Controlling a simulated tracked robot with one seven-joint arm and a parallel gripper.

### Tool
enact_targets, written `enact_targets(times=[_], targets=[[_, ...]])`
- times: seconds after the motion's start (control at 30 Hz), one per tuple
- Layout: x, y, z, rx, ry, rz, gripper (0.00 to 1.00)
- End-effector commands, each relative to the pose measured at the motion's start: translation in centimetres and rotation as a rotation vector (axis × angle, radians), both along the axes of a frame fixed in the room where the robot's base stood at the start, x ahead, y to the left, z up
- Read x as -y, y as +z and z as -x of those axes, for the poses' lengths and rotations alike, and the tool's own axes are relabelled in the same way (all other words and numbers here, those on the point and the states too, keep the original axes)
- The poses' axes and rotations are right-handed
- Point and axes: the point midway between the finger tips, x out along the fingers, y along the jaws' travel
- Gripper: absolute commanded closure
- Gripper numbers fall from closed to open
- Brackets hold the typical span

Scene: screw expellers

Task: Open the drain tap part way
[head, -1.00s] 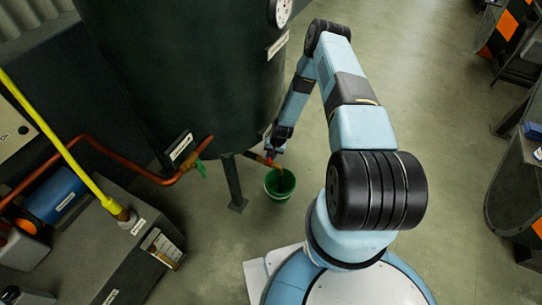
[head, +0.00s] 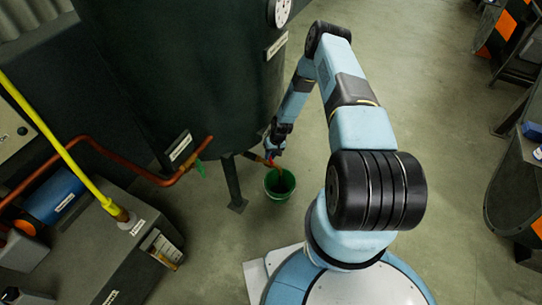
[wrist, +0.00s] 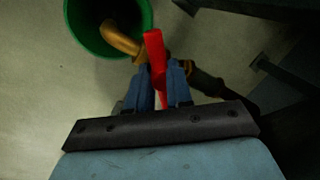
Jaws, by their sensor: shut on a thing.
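The drain tap has a red lever (wrist: 153,45) and a brass spout (wrist: 119,39) in the wrist view. My gripper (wrist: 160,78) is shut on the lever, with a blue finger on either side and the lever's red end sticking out beyond them. In the head view my gripper (head: 273,147) is at the tap, low beside the dark tank (head: 185,70). The spout (head: 281,168) points down over a green bucket (head: 279,196) on the floor. The bucket also shows in the wrist view (wrist: 75,28). Liquid flow cannot be made out.
A tank leg (head: 233,185) stands just left of the bucket.

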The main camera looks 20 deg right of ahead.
Motion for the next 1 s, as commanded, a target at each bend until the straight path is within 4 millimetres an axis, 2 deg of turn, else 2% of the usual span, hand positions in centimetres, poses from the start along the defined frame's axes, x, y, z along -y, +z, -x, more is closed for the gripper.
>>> enact_targets(times=[0.2,0.23,0.47,0.77,1.0], targets=[[-0.3,0.0,0.1,-0.001,0.0,-0.003,1.0],[-0.3,0.0,0.1,-0.001,0.0,-0.003,0.77],[-0.1,0.0,0.1,-0.001,-0.001,-0.002,0.56],[0.0,0.3,0.0,0.0,-0.001,-0.001,0.56],[0.9,3.1,-0.1,0.001,-0.001,0.0,0.56]])
